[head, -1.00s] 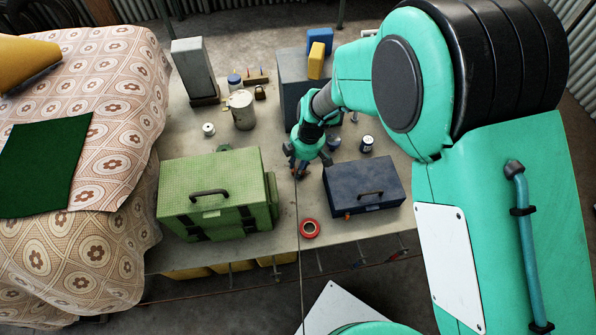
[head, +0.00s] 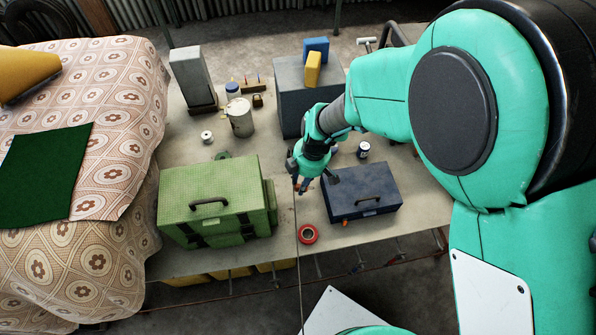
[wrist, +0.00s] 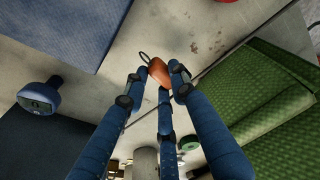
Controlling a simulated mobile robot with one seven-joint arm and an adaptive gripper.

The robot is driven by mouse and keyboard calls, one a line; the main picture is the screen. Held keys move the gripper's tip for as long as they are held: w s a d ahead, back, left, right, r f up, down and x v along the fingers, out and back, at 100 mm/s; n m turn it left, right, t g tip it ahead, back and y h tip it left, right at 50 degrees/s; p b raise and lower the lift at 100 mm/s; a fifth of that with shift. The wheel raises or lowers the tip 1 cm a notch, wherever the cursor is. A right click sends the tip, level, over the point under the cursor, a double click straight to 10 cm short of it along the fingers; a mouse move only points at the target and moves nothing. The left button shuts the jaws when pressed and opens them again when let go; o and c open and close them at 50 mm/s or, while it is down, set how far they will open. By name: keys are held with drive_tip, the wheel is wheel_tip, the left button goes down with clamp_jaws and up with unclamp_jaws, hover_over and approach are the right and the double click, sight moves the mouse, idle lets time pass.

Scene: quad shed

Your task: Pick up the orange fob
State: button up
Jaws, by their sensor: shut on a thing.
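The orange fob (wrist: 159,72), a small rounded piece with a dark ring at its end, is between the fingertips of my gripper (wrist: 158,78) in the wrist view. The blue fingers are shut on it from several sides. In the head view my gripper (head: 304,186) is over the workbench, between the green toolbox and the dark blue box. The fob is small and mostly covered by the fingers there. I cannot tell its exact height above the bench.
The green toolbox (head: 210,191) stands left of my gripper, the dark blue box (head: 363,195) right. A red tape roll (head: 308,234) lies near the front edge.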

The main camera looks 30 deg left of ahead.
drive_tip(key=s+d, duration=0.4)
drive_tip(key=d, duration=0.1)
drive_tip(key=s+d+r, duration=0.1)
drive_tip(key=s+d, duration=0.1)
drive_tip(key=d, duration=0.1)
drive_tip(key=shift+s+p, duration=0.15)
drive_tip(key=shift+p, duration=0.15)
